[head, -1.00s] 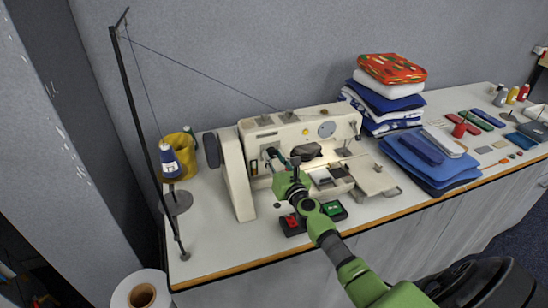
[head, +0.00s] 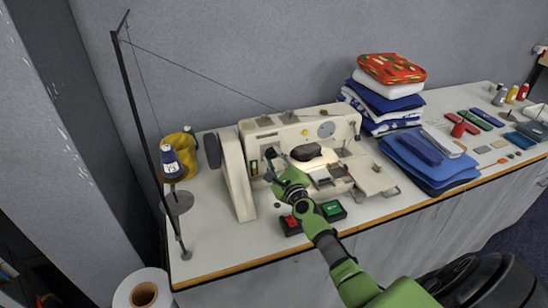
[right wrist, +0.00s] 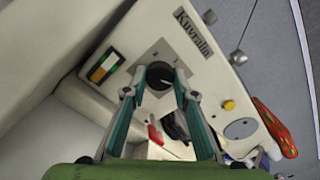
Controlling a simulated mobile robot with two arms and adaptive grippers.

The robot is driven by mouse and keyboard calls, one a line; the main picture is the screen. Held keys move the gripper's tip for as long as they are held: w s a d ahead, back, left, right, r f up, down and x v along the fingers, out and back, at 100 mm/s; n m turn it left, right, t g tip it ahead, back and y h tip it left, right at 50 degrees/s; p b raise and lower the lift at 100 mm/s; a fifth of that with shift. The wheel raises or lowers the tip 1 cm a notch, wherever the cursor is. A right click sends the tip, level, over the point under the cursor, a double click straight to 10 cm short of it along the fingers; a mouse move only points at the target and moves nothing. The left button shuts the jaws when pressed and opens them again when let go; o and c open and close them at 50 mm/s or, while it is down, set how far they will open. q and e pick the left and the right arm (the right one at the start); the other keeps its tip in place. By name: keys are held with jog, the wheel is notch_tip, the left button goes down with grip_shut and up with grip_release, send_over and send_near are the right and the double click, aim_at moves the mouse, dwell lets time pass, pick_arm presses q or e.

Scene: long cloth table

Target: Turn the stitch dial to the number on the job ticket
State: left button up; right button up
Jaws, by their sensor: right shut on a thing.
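The cream sewing machine (head: 235,175) stands on the table, with its front towards me. Its stitch dial (right wrist: 159,74) is a black round knob on a grey plate; a pale mark shows on its face. My right gripper (right wrist: 160,80) has its two fingertips closed on either side of the dial. In the head view the right gripper (head: 270,160) reaches the machine's left front, and the dial is mostly hidden there. The dial's numbers are too small to read. I cannot make out a job ticket. My left gripper is not in view.
Folded cloth (head: 430,165) lies right of the machine. Bare tabletop shows at front left.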

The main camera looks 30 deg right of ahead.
jog(key=n, duration=0.6)
jog(key=shift+p, duration=0.35)
jog(key=n, duration=0.5)
jog(key=shift+n+p, duration=0.4)
jog(key=n+p, duration=0.1)
jog(key=n, duration=0.5)
jog(key=shift+a, duration=0.1)
jog(key=n, duration=0.5)
jog(key=shift+f+n+h, duration=0.15)
jog(key=shift+n+h, duration=0.15)
jog(key=o, duration=1.1)
